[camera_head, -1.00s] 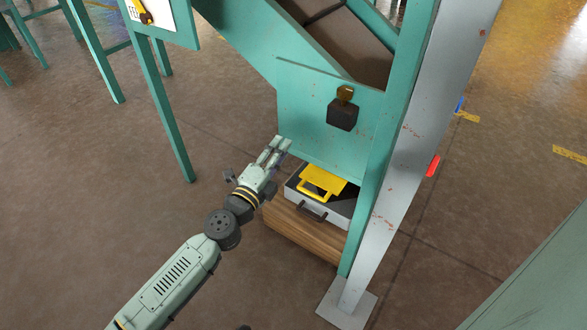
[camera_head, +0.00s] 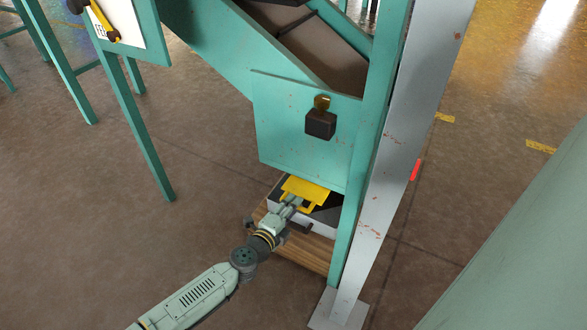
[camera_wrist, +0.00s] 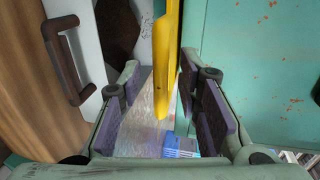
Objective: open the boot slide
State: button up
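The boot slide appears to be the yellow plate (camera_head: 306,189) with a cut-out handle, at the foot of the teal chute front panel, above a grey-white box. In the wrist view the yellow piece (camera_wrist: 166,60) stands edge-on between my fingers. My gripper (camera_head: 293,201) is at the yellow handle, covering part of it in the head view. In the wrist view my gripper (camera_wrist: 163,90) is open, with dark pads on both sides of the yellow edge. The yellow edge is nearer the right finger; I cannot tell whether it touches.
The box with a dark handle (camera_wrist: 66,60) sits on a wooden block (camera_head: 303,252). A dark block with a brass knob (camera_head: 320,122) is on the teal panel (camera_head: 285,150) above. A grey post (camera_head: 385,190) stands close on the right.

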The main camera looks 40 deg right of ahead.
jog(key=shift+x, duration=0.85)
grip_shut()
dwell(0.3)
